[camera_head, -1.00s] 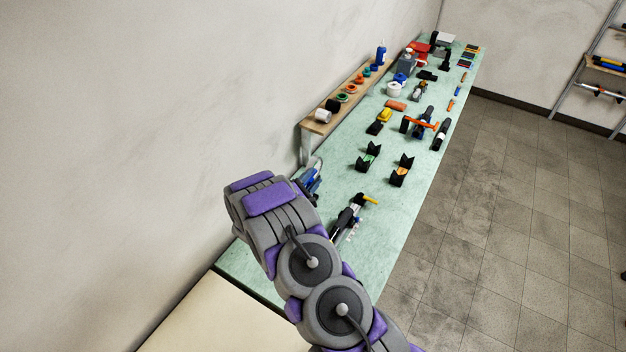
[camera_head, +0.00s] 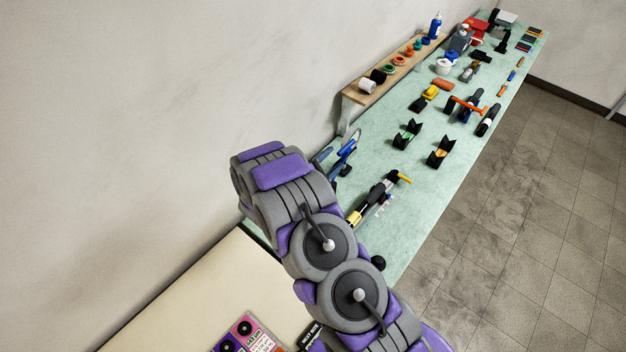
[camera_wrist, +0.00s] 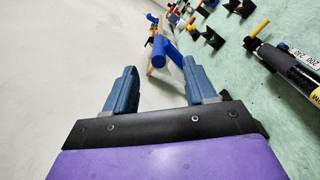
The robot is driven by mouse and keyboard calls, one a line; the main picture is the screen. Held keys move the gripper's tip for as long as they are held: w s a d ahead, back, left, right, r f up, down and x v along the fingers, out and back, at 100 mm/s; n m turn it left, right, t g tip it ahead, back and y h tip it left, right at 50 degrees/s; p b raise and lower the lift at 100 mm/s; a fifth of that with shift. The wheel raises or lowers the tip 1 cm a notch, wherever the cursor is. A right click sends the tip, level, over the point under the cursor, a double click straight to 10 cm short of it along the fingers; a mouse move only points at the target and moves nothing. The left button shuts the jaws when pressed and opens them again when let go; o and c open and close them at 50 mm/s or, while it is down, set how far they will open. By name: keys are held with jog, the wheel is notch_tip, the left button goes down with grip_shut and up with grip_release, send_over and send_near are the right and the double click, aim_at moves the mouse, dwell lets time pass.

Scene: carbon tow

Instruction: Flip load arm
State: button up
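My gripper (camera_wrist: 155,92) shows in the wrist view with its two blue-grey fingers wide apart and nothing between them. In the head view my purple and grey arm hides the gripper. A blue tool (camera_wrist: 164,50) lies beyond the fingertips in the wrist view, near the wall; it also shows in the head view (camera_head: 343,158). A black cylindrical tool with a yellow lever (camera_head: 375,196) lies on the green bench (camera_head: 405,225), and its black body (camera_wrist: 285,68) is to the right of my gripper in the wrist view. I cannot tell which part is the load arm.
A wooden shelf (camera_head: 385,88) with spools runs along the wall. Black V-shaped stands (camera_head: 441,152) and several tools fill the far bench. A cream table (camera_head: 165,300) with printed cards (camera_head: 245,335) is in front. Tiled floor (camera_head: 530,220) is clear at the right.

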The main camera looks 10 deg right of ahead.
jog(key=b+v, duration=0.1)
jog(key=v, duration=0.9)
jog(key=shift+f, duration=0.1)
jog(key=shift+d, duration=0.2)
